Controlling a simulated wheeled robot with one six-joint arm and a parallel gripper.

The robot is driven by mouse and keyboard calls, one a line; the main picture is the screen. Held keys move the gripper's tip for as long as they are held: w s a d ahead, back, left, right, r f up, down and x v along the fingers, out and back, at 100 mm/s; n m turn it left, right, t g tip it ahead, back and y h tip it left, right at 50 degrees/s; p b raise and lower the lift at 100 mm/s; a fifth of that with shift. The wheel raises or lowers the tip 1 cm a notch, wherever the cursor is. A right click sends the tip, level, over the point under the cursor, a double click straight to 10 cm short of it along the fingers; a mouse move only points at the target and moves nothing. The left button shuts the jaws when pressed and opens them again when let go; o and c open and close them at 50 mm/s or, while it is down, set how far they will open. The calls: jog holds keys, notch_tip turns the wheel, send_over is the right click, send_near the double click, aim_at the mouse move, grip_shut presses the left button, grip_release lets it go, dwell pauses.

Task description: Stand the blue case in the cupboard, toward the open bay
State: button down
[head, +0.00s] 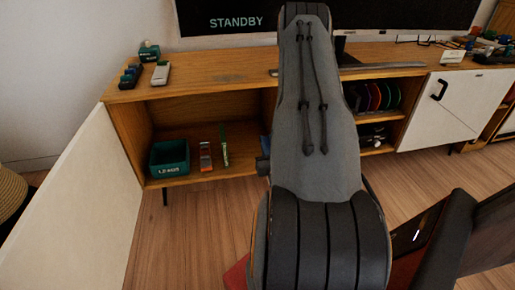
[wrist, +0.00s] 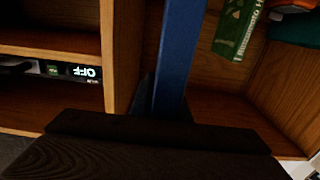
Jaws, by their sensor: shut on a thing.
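The blue case (wrist: 180,60) is a narrow blue slab in the wrist view. My gripper (wrist: 163,112) is shut on its near end. In the head view only a sliver of the blue case (head: 265,146) shows beside my arm, and my gripper is hidden behind the arm. The cupboard (head: 185,82) is wooden, and its left bay is open to the front. The blue case is in or at the right part of this bay, beside the upright divider (wrist: 122,50). I cannot tell whether it touches the bay floor.
In the bay stand a teal bin (head: 169,168), an orange-grey case (head: 205,157) and a green case (head: 224,146). There is free floor between the green and blue cases. A white door (head: 85,200) stands open at left. Shelves with discs (head: 375,97) lie right of my arm.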

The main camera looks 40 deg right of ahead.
jog(key=f+b+x, duration=0.3)
jog(key=b+x, duration=0.6)
jog(key=x, duration=0.8)
jog(key=shift+w+d+f, duration=0.15)
jog(key=shift+d+f, duration=0.05)
jog(key=shift+d, duration=0.05)
jog(key=c, duration=1.7)
grip_release()
jog(key=shift+f, duration=0.15)
